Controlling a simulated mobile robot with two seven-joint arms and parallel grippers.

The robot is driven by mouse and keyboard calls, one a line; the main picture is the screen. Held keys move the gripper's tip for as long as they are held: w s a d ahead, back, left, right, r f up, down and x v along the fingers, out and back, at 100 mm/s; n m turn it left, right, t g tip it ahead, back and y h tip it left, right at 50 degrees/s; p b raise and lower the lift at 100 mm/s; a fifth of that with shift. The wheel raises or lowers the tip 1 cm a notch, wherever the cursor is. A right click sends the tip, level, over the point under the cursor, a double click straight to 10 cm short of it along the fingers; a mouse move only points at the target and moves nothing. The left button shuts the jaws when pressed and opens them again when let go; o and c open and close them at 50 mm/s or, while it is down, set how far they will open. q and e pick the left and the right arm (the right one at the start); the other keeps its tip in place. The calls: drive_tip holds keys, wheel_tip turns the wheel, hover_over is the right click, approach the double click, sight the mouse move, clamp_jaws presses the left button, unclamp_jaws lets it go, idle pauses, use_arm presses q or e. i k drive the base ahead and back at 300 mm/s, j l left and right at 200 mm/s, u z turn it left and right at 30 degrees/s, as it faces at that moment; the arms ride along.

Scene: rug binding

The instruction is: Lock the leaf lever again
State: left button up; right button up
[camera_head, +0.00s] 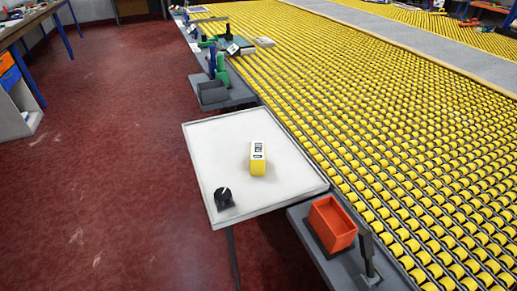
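A pale grey leaf (215,150) extends to the left from the edge of the yellow roller bed. A small black knob-like lever (224,199) sits on its near left corner; whether it is locked cannot be told. A yellow block-shaped device (258,158) with a black and white face stands on the leaf's middle. Neither of my grippers is in view.
An orange open bin (333,223) and an upright dark handle (368,255) are on a grey ledge at the near right. A dark grey tray (212,92) and green tools (220,68) are beyond the leaf. The red floor (120,180) at left is clear.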

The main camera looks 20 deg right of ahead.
sight(365, 237)
drive_tip(key=k+z, duration=0.1)
drive_tip(key=z, duration=0.4)
drive_tip(key=l+z, duration=0.15)
drive_tip(key=z, duration=0.35)
drive_tip(key=k+l+z, duration=0.1)
drive_tip(key=z, duration=0.4)
drive_tip(key=k+l+u, duration=0.1)
drive_tip(key=u, duration=0.2)
drive_tip(key=l, duration=0.1)
